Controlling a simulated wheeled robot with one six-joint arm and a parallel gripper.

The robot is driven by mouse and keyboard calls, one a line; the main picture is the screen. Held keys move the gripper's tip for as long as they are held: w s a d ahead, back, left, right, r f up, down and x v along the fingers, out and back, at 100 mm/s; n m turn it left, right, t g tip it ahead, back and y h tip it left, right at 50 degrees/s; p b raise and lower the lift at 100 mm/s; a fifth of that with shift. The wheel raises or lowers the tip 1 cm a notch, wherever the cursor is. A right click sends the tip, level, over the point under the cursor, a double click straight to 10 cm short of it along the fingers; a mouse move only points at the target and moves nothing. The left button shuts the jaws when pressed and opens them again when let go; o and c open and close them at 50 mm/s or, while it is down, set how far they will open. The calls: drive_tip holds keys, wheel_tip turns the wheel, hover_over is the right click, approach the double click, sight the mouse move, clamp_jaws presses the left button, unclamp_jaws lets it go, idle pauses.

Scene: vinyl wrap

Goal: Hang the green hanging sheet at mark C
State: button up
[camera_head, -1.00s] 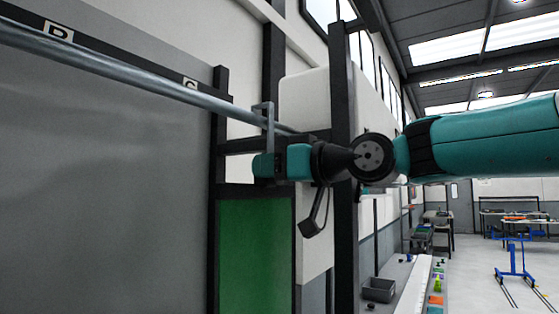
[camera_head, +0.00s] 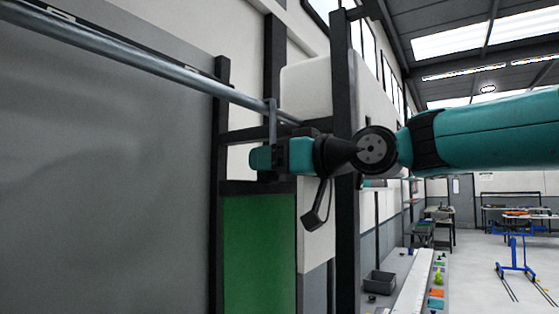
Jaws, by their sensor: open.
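The green hanging sheet (camera_head: 259,252) hangs upright in a dark frame at the lower middle. A grey hook (camera_head: 272,122) rises above it and reaches the rail (camera_head: 150,70) at the rail's far end; I cannot tell whether it bears on the rail. My gripper (camera_head: 264,158) is open, at the hook's lower part just above the sheet's dark top bar. Its fingertips are partly hidden by its own body. Mark C cannot be read; the rail appears to cover its place on the dark strip. A cut-off pale label (camera_head: 60,12) shows at the top left.
A grey panel (camera_head: 110,180) fills the left behind the rail. Dark upright posts (camera_head: 344,150) stand close to my gripper and arm. A grey bin (camera_head: 379,282) and a bench with small coloured items lie low on the right. Open floor and a blue stand (camera_head: 516,258) are farther right.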

drive_tip(key=shift+d, duration=0.1)
drive_tip(key=b+v, duration=0.8)
drive_tip(key=v, duration=0.9)
drive_tip(key=s+a+f+m+g+h+b, duration=0.1)
drive_tip(key=s+a+f+m+g+h, duration=0.15)
drive_tip(key=f, duration=1.05)
drive_tip(key=s+a+f+m+g+h, duration=0.1)
drive_tip(key=a+f+g+h, duration=0.15)
drive_tip(key=f, duration=0.95)
drive_tip(key=s+d+f+g+h, duration=0.1)
drive_tip(key=s+f+g+h, duration=0.1)
drive_tip(key=s+f, duration=0.5)
drive_tip(key=s+d+f+g+h+b, duration=0.1)
drive_tip(key=s+d+f+g+h, duration=0.1)
drive_tip(key=s+f, duration=0.5)
wheel_tip(320, 180, down, 5)
drive_tip(key=shift+s+d+r+g+h, duration=0.15)
drive_tip(key=shift+s+d+g+h, duration=0.3)
drive_tip(key=shift+g, duration=0.55)
